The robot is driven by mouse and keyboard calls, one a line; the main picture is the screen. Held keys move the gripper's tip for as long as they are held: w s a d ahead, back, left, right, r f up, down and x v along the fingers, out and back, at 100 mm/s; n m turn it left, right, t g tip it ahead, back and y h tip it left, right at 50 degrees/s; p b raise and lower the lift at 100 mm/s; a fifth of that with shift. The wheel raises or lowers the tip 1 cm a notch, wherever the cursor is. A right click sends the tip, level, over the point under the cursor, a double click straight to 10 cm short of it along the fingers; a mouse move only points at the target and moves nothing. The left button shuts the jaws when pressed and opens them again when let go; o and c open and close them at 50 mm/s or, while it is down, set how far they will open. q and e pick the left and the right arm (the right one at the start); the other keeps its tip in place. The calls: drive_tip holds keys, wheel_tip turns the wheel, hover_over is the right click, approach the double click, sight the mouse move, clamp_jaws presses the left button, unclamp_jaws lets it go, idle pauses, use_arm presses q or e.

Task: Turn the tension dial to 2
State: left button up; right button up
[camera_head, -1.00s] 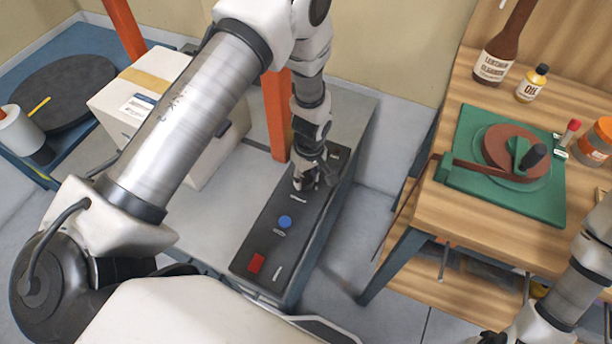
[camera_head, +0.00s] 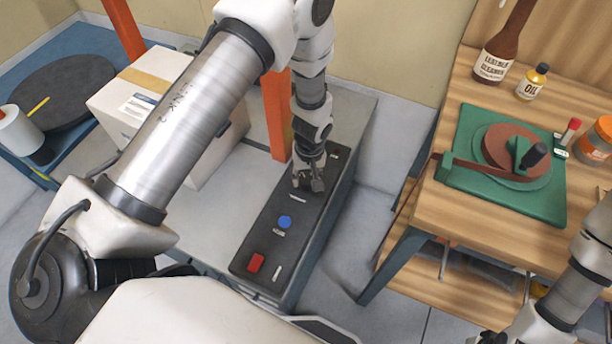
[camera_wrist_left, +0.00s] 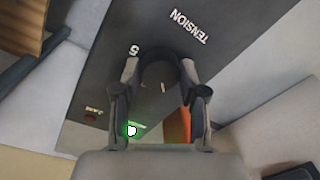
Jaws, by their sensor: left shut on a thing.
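The tension dial (camera_wrist_left: 159,72) is a dark round knob on the black control panel (camera_wrist_left: 100,85). In the left wrist view it sits between my fingertips, with a small pale mark on it. The printed word TENSION (camera_wrist_left: 190,27) and a number 5 (camera_wrist_left: 134,50) show beside it. My left gripper (camera_head: 309,187) is shut on the dial at the far part of the panel; it also shows in the left wrist view (camera_wrist_left: 160,80). The fingers hide the dial in the head view, and no 2 is readable.
The panel also bears a blue button (camera_head: 285,222), a red switch (camera_head: 255,263) and a lit green lamp (camera_wrist_left: 131,130). An orange post (camera_head: 279,115) and a cardboard box (camera_head: 150,95) stand left of my gripper. A wooden bench (camera_head: 408,212) is at right.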

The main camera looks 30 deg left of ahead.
sight(309, 179)
use_arm(q)
drive_tip(key=shift+s+f, duration=0.15)
drive_tip(key=shift+s, duration=0.05)
drive_tip(key=o, duration=1.1)
drive_tip(key=shift+w, duration=0.1)
drive_tip(key=shift+o, duration=0.2)
drive_tip(key=shift+w+r, duration=0.1)
drive_tip(key=shift+r, duration=0.25)
wheel_tip(309, 179, up, 11)
drive_tip(key=shift+w+d+r, duration=0.15)
drive_tip(key=shift+w+d, duration=0.05)
drive_tip(key=shift+d, duration=0.15)
